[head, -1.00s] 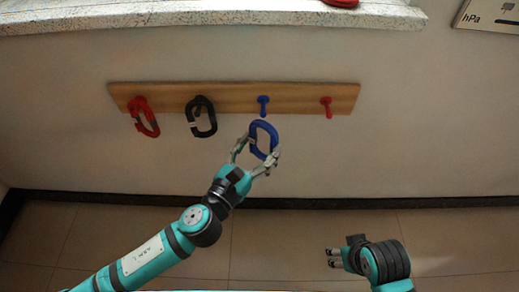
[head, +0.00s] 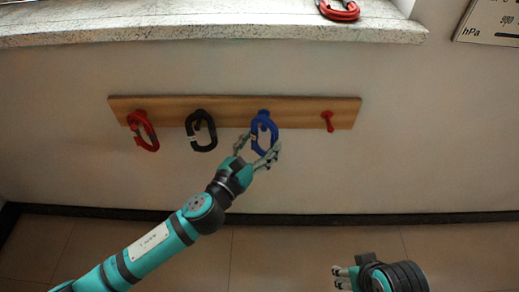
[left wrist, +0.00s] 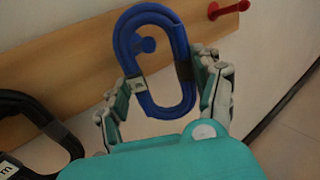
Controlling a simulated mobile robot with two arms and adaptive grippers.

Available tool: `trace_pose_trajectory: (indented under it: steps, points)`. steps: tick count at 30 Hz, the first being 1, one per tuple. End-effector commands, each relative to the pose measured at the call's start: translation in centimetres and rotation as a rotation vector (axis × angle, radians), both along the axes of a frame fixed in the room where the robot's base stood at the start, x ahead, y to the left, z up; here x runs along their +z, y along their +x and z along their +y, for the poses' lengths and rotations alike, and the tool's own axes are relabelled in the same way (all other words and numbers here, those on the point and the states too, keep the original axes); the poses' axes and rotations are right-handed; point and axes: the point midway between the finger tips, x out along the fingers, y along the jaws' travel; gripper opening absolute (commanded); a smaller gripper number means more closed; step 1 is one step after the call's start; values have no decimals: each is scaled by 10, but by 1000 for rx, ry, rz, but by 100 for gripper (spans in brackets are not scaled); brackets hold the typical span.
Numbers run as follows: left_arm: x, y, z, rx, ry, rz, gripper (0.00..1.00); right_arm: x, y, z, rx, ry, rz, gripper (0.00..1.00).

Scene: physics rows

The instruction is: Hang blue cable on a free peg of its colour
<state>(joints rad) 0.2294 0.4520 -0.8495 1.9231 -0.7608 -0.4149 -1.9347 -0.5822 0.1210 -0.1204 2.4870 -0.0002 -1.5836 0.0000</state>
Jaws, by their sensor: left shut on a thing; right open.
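The blue cable (head: 274,131) is an oval coil, held upright by my left gripper (head: 258,148) in front of the wooden peg board. My left gripper is shut on the coil's lower part, with a finger at each side; it also shows in the left wrist view (left wrist: 165,88). The blue peg (head: 263,113) is at the top of the coil. In the left wrist view the blue peg's round head (left wrist: 146,45) shows inside the loop's opening; how deep it reaches through is unclear. My right gripper (head: 340,277) is open and empty, low at the right.
The peg board (head: 236,107) also bears a red cable (head: 151,144) and a black cable (head: 190,131) on the left. A bare red peg (head: 327,121) is at its right end. A stone ledge (head: 200,27) is above, with a red coil (head: 340,13) on it.

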Motion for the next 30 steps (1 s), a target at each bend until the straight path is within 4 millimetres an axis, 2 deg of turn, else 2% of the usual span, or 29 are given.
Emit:
trace_pose_trajectory:
  steps: [15, 30]
  points:
    - [-7, 28, 0, -1, 0, -2, 27, -12, 0, -1, 0, -2, 4, 44]
    - [-12, 32, 0, -1, -1, -2, 27, -12, 1, -1, 0, -1, 2, 44]
